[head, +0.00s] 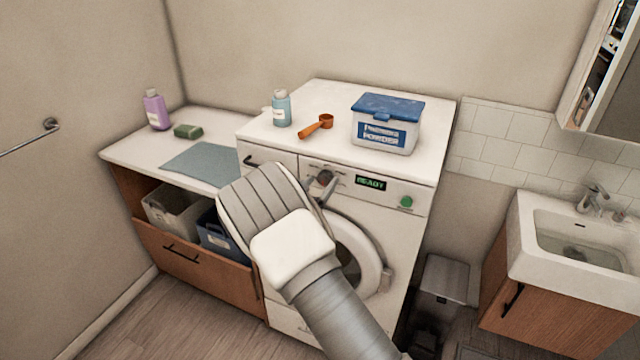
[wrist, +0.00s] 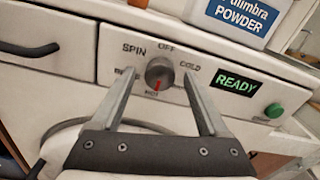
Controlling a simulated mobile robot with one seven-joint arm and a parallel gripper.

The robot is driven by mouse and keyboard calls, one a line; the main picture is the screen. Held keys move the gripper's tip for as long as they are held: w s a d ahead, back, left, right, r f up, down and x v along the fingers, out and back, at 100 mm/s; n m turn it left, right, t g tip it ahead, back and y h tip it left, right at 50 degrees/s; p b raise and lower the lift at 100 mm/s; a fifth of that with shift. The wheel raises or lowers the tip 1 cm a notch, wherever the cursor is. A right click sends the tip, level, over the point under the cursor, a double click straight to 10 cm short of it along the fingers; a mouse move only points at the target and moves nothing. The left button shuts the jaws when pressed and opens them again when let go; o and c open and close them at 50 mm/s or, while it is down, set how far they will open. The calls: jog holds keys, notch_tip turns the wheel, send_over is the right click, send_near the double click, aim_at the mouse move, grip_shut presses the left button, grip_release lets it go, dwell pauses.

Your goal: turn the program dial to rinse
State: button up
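The program dial (wrist: 158,70) is a round grey knob on the washing machine's white front panel; in the head view the dial (head: 324,177) is partly hidden by my gripper. Its red mark points down, toward a small bottom label that looks like HOT. SPIN is at upper left, OFF on top, COLD at right; a lower-left label is partly covered by a finger and unreadable. My gripper (wrist: 161,74) is open, one fingertip on each side of the dial, with visible gaps. The display (wrist: 232,83) reads READY.
A green button (wrist: 274,110) sits right of the display. A drawer handle (wrist: 30,48) is at left. The round door (head: 358,255) is below the panel.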

grip_shut()
jog(key=shift+b, duration=0.45)
jog(key=m+b, duration=0.2)
jog(key=shift+f+b, duration=0.3)
jog(key=shift+b, duration=0.1)
jog(key=m+b, duration=0.3)
jog(key=b, duration=0.3)
jog(key=shift+f, duration=0.1)
jog(key=m+b, duration=0.4)
jog(key=b, duration=0.3)
jog(key=m+b, duration=0.1)
jog(key=b, duration=0.1)
jog(key=m+b, duration=0.1)
jog(key=b, duration=0.1)
jog(key=shift+d+r+m, duration=0.1)
jog(key=shift+r+m, duration=0.15)
jog(key=shift+m, duration=0.05)
jog(key=shift+r, duration=0.1)
